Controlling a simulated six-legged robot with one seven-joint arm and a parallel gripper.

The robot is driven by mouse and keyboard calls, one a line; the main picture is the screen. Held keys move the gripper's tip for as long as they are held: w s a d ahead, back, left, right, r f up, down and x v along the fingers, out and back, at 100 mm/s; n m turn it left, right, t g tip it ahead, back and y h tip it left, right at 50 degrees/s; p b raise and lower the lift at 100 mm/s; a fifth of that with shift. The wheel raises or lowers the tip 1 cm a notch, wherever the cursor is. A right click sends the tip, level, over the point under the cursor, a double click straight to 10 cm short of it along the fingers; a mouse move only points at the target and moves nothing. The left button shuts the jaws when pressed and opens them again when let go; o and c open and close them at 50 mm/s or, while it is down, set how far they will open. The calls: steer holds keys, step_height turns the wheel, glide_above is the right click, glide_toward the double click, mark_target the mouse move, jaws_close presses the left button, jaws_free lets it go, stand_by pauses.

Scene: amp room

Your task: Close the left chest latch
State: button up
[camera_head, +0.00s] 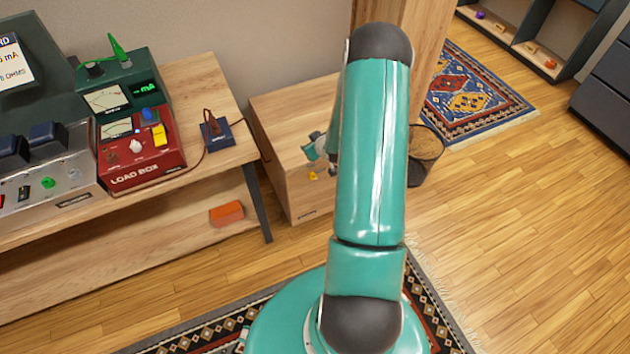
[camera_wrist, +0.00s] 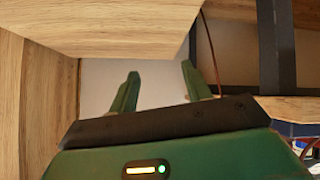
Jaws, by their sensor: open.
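The wooden chest (camera_head: 280,113) stands on the floor beside the workbench, partly behind my arm. A small yellow latch (camera_head: 312,176) shows on its front face; whether it is open or shut is too small to tell. Any other latch is hidden behind my arm. My gripper (camera_head: 316,148) is by the chest front, just above the yellow latch in the picture. In the wrist view my gripper (camera_wrist: 160,88) has its two green fingers spread apart with nothing between them. Wood panels fill the left and top of that view; no latch shows there.
The wooden workbench (camera_head: 195,88) on the left carries a red load box (camera_head: 140,145) and a small blue switch box (camera_head: 216,133). An orange block (camera_head: 227,213) lies on its lower shelf. A waste basket (camera_head: 425,150) stands right of my arm. The floor at right is clear.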

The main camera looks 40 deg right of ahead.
steer(key=s+d+f+m+t, duration=0.1)
steer(key=s+f, duration=0.4)
steer(key=f, duration=0.6)
steer(key=m+t+h, duration=0.1)
steer(key=m+t, duration=0.1)
glide_toward(314, 179)
steer(key=x, duration=0.8)
steer(key=shift+w+d+f, duration=0.1)
steer(key=shift+w+f, duration=0.1)
steer(key=c, duration=1)
